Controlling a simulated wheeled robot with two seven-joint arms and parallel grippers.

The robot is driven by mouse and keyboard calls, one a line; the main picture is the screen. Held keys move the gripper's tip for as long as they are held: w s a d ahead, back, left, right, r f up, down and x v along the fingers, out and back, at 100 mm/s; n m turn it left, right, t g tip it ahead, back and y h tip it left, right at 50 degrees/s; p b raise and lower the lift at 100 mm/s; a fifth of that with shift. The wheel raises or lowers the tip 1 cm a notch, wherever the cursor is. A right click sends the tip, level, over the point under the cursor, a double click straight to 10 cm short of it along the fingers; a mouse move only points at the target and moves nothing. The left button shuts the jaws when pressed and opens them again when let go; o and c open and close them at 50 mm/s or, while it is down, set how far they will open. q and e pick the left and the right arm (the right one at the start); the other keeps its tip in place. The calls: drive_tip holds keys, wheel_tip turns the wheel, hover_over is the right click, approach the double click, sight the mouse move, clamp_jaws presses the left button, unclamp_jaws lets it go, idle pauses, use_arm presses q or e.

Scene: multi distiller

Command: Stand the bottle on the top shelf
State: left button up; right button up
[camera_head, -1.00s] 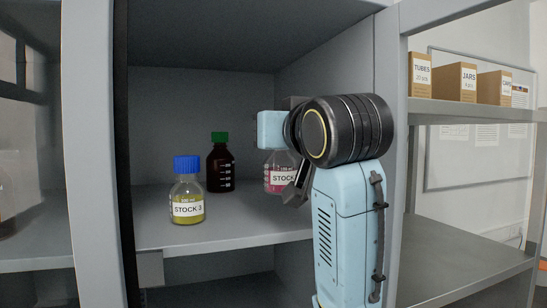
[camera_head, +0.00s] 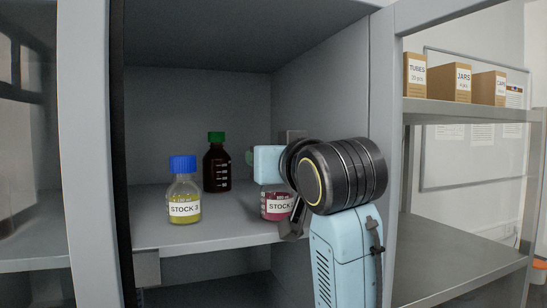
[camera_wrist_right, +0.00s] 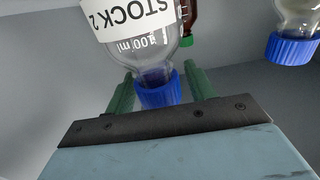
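The bottle labelled STOCK 2, with pink-red liquid, is low at my right gripper in the head view (camera_head: 277,206). It looks upright, with its base at or close to the shelf surface (camera_head: 155,232); contact is not clear. The wrist view shows its label, clear shoulder and blue cap (camera_wrist_right: 160,92). My right gripper (camera_wrist_right: 160,82) has its two green fingers on either side of the cap and neck, closed about it. In the head view the light-blue gripper body hides the bottle's top. My left gripper is not in view.
A yellow STOCK 3 bottle (camera_head: 184,193) with a blue cap stands left on the same shelf. A dark brown bottle (camera_head: 217,165) with a green cap stands behind it. The cabinet's right wall (camera_head: 325,100) is close to my right arm.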

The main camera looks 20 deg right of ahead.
drive_tip(key=shift+r, duration=0.15)
drive_tip(key=s, duration=1.2)
drive_tip(key=shift+d+p, duration=0.2)
drive_tip(key=shift+p, duration=0.25)
